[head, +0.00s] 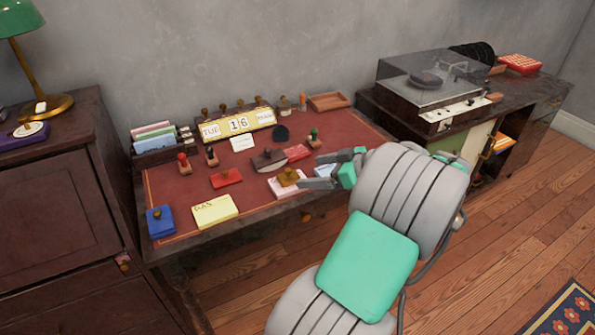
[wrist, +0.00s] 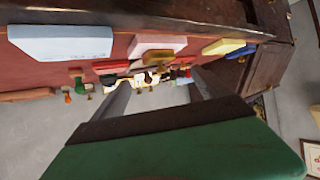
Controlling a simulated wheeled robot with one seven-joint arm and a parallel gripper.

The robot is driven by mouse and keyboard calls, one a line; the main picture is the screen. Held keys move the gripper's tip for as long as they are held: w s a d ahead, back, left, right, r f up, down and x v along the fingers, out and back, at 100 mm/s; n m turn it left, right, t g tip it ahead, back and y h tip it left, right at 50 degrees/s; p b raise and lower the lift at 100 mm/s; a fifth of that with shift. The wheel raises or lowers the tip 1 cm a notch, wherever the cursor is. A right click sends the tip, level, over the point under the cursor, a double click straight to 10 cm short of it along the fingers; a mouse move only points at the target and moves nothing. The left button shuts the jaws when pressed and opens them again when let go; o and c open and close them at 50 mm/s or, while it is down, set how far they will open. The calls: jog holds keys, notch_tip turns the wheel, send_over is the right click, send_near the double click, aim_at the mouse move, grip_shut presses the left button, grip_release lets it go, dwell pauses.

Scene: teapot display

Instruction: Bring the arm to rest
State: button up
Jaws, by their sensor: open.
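My gripper (head: 319,171) is at the front right edge of the desk in the head view, at the end of my raised grey and green arm. Its two fingers point left over the desk and stand apart with nothing between them. The fingers also show spread in the wrist view (wrist: 160,92). A light blue pad (head: 325,171) lies by the fingers and is partly hidden by them. A pink pad (head: 284,188) with a brass-topped stamp (head: 289,177) on it lies just left of the fingertips. I cannot tell whether the fingers touch anything.
The red-topped desk (head: 180,205) holds several stamps, a yellow pad (head: 215,210), a blue box (head: 160,221) and a calendar (head: 237,124). A record player (head: 430,80) stands on the right cabinet. A dark dresser (head: 60,190) borders the left. Open wooden floor (head: 510,215) lies at right.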

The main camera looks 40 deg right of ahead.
jog(key=v, duration=0.2)
jog(key=shift+s+d+r, duration=0.1)
jog(key=shift+s+r, duration=0.05)
jog(key=shift+s, duration=0.15)
jog(key=w+a+r+g+p, duration=0.3)
jog(key=w+a+p, duration=0.15)
jog(key=a, duration=0.55)
jog(key=w+a+r+g+p, duration=0.2)
jog(key=w+a+p, duration=0.25)
jog(key=a, duration=0.45)
jog(key=s+a+r+m+g+h+p, duration=0.1)
jog(key=s+a+r+p, duration=0.1)
jog(key=a, duration=0.5)
jog(key=s+a+r+m+g+h+p, duration=0.2)
jog(key=s+a+r+p, duration=0.1)
jog(key=s+a, duration=0.4)
jog(key=shift+a+r+p, duration=0.2)
jog(key=shift+a+p, duration=0.45)
jog(key=shift+p, duration=0.15)
jog(key=shift+s, duration=0.1)
